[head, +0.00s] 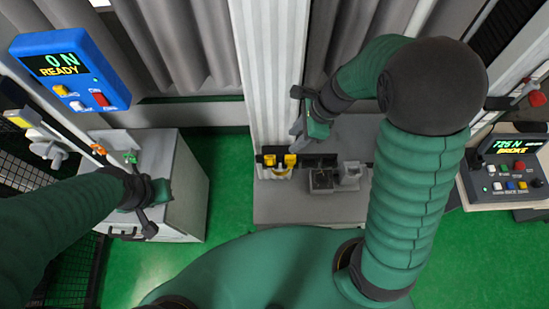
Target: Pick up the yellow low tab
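Two small yellow tabs, a left one (269,160) and a right one (290,160), sit on a black bar (318,160) across the foot of the pale ribbed column. A thin curved yellow piece (281,172) shows just below them. I cannot tell which of these is the low tab. My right gripper (298,124) hangs above and slightly right of the tabs, apart from them in the picture; its opening is unclear. My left gripper (148,208) is over the white cabinet at the left, far from the tabs; its fingers are hard to make out.
The pale column (268,80) rises behind the tabs. Grey fixtures (322,180) stand on the grey base (300,208) right of them. A blue display (62,68) reads "0 N READY". The white cabinet (185,190) stands left, a control panel (510,170) right. Green floor (225,170) lies between.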

